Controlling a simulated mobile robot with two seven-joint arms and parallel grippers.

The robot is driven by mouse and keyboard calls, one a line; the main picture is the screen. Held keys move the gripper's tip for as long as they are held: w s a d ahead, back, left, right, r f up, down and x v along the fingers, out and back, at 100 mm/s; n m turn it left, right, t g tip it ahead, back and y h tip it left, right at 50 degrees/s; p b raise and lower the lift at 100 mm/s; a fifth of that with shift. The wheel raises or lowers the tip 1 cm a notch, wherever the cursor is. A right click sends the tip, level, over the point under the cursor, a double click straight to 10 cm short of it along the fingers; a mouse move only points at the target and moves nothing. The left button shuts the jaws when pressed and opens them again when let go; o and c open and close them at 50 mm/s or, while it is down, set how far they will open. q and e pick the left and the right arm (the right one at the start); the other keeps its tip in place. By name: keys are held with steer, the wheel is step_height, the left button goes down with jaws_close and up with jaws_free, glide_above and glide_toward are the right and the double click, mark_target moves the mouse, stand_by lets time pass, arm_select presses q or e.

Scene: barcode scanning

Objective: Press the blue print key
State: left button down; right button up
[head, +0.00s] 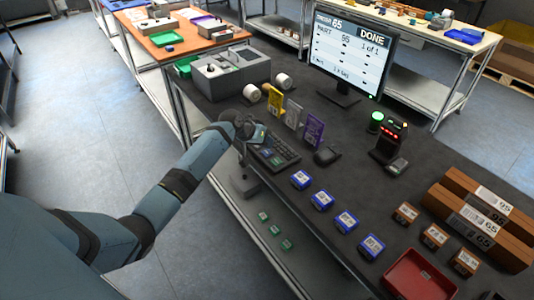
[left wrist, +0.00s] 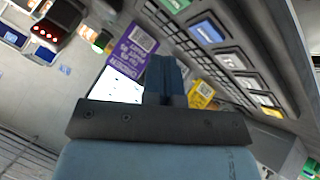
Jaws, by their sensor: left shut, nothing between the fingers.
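The dark keypad (head: 275,152) lies on the bench, just past the end of my left arm. The blue print key (left wrist: 208,31) shows on the keypad in the left wrist view, in a row with green and white keys. My left gripper (head: 259,134) is by the far-left side of the keypad in the head view. Its fingers (left wrist: 167,72) are shut with nothing between them. In the left wrist view the blue key lies up and right of the fingertips. I cannot tell the gap between fingertips and keypad. My right gripper is not in view.
Yellow, grey and purple tags (head: 314,131) stand behind the keypad. A grey printer (head: 230,72) is behind my gripper. The monitor (head: 352,52) reads DONE. A scanner (head: 388,143) glows red. Blue boxes (head: 346,221), brown boxes (head: 434,236) and a red tray (head: 419,275) occupy the right.

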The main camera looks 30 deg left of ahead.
arm_select(q)
steer(key=w+a+r+h, duration=0.1)
steer(key=w+a+r, duration=0.1)
steer(key=r, duration=0.3)
steer(key=shift+w+a, duration=0.15)
steer(key=shift+w, duration=0.4)
